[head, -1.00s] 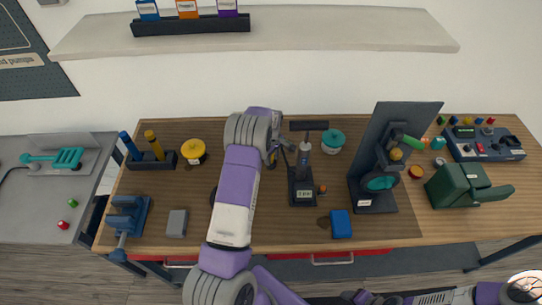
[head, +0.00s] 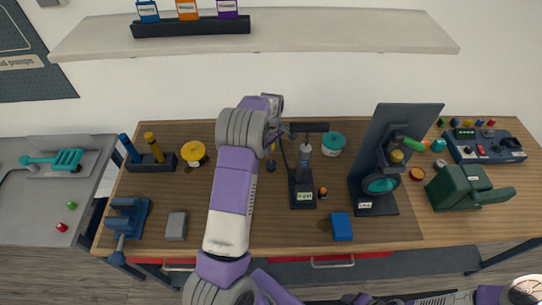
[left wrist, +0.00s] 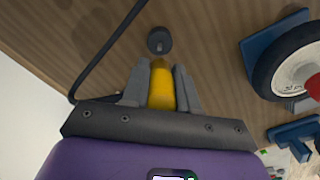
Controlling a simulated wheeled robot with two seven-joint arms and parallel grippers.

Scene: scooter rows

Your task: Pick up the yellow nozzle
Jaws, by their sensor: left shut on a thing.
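The yellow nozzle (left wrist: 161,86) is gripped between the two grey fingers of my left gripper (left wrist: 160,88) in the left wrist view. Its dark round end (left wrist: 159,40) points away from the gripper, over the brown bench. In the head view, my left gripper (head: 273,137) is at the back middle of the bench, just left of the black pump (head: 303,188). A bit of yellow and a dark tip show below it. A dark hose (left wrist: 100,50) curves beside the nozzle. My right gripper is not in view; only part of my right arm shows at the bottom right.
A wheel (left wrist: 292,68) lies near the gripper in the left wrist view. Yellow (head: 193,153) and teal (head: 333,143) round containers, a blue block (head: 341,226), a grey block (head: 176,226), a blue vise (head: 127,217) and a black upright stand (head: 376,205) are on the bench.

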